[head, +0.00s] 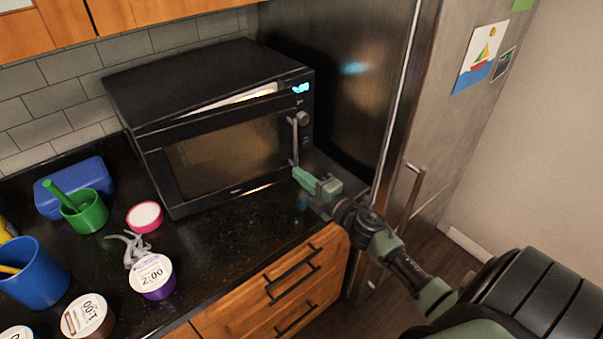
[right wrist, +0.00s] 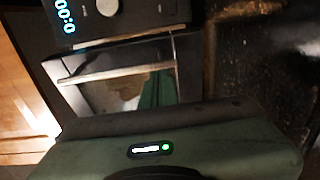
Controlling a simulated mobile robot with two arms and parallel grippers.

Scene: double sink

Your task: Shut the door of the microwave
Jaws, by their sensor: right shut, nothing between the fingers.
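The black microwave (head: 210,85) stands on the dark counter against the tiled wall. Its door (head: 225,155) is slightly ajar: a lit wedge of the inside shows along the top edge, wider toward the right. The upright metal door handle (head: 294,142) is near the door's right side. My right gripper (head: 304,178) is shut and empty, close to the lower end of the handle; whether it touches the door cannot be told. In the right wrist view the handle (right wrist: 115,73), the knob (right wrist: 107,7) and the lit display (right wrist: 64,15) show close up. My left gripper is not in view.
A steel fridge (head: 350,80) stands right of the microwave. Left on the counter are a green cup (head: 86,212), a blue box (head: 75,186), a blue cup (head: 32,275) and several lidded tubs. The counter before the microwave's right half (head: 245,225) is clear.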

